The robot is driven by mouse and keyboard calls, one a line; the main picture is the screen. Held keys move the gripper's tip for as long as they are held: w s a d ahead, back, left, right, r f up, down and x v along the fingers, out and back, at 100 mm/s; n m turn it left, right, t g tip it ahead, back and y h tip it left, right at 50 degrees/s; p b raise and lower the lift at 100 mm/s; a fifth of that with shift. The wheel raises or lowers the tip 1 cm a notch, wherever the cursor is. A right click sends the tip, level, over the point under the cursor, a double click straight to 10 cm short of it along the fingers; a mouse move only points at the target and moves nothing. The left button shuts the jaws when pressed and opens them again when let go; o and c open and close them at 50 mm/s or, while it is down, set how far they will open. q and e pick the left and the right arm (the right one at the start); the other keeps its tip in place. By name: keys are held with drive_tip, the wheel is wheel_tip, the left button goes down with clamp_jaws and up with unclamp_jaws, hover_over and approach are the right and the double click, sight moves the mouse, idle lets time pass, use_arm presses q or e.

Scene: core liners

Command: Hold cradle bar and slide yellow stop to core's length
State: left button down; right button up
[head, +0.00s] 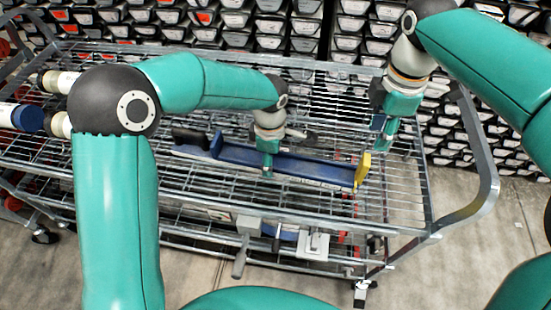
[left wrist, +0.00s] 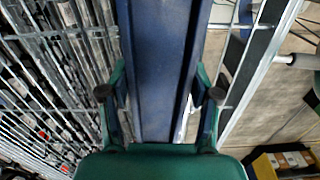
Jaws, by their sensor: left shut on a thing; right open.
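The long blue cradle bar (head: 310,170) lies on the wire top of a metal cart, with a dark raised block (head: 190,139) at its left end. The yellow stop (head: 362,170) stands upright at the bar's right end. My left gripper (head: 267,170) is shut on the bar near its middle. In the left wrist view, the bar (left wrist: 160,60) runs between the fingers of my left gripper (left wrist: 160,94). My right gripper (head: 383,142) is open, pointing down above and to the right of the yellow stop, apart from it.
The cart's wire shelf (head: 400,190) has free room around the bar, with a raised metal rail (head: 485,165) at its right end. Several cylinders (head: 30,118) lie at the left, partly behind my left arm. Racks of stacked trays (head: 290,45) stand behind.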

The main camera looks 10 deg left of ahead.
drive_tip(key=shift+d, duration=0.25)
drive_tip(key=shift+c, duration=1.4)
drive_tip(key=d+m, duration=0.2)
drive_tip(key=shift+w+d+f, duration=0.1)
drive_tip(key=shift+d+f, duration=0.25)
drive_tip(key=shift+d, duration=0.05)
clamp_jaws()
drive_tip(key=shift+a+f, duration=0.1)
drive_tip(key=shift+f, duration=0.1)
drive_tip(key=shift+f, duration=4.8)
drive_tip(key=shift+a, duration=3.95)
